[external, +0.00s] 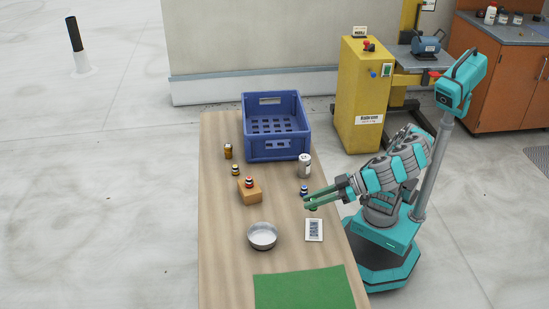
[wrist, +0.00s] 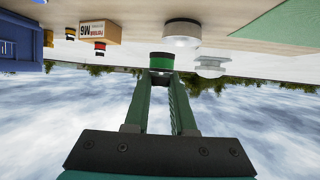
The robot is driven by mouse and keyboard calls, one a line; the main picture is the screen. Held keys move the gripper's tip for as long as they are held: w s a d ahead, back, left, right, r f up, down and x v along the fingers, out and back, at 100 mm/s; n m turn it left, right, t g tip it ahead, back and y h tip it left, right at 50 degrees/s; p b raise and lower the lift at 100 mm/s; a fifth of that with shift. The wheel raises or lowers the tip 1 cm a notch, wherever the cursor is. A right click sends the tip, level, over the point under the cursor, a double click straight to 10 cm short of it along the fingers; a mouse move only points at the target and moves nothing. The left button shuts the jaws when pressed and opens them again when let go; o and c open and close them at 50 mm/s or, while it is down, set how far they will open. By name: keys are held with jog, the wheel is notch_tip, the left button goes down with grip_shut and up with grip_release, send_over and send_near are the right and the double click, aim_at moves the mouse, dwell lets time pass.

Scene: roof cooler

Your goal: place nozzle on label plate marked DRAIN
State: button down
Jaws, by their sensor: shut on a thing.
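My gripper (external: 309,202) is shut on a small dark nozzle with a green band (external: 312,208). In the wrist view the nozzle (wrist: 162,62) sits between the fingertips of my gripper (wrist: 161,74). My gripper holds it above the right part of the wooden table. The white label plate (external: 314,230) lies flat on the table, just in front of my gripper in the external view. It bears dark lettering, too small to read surely. The nozzle looks apart from the plate. I cannot make out the plate in the wrist view.
A grey bowl (external: 262,236) stands left of the plate, and a green mat (external: 303,289) covers the near end. A small blue-banded piece (external: 304,190) and a white can (external: 304,165) stand behind my gripper. An orange box (external: 250,194) and blue crate (external: 277,150) are farther back.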

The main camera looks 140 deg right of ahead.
aim_at(316, 209)
jog(key=shift+a+f, duration=0.15)
jog(key=shift+a, duration=0.35)
notch_tip(316, 209, down, 3)
jog(key=shift+a+r, duration=0.1)
jog(key=shift+w+f, duration=0.1)
jog(key=shift+f, duration=2.4)
jog(key=shift+f+b, duration=0.2)
jog(key=shift+b, duration=0.25)
jog(key=c, duration=0.8)
grip_release()
jog(key=shift+o, duration=0.2)
jog(key=shift+r, duration=0.1)
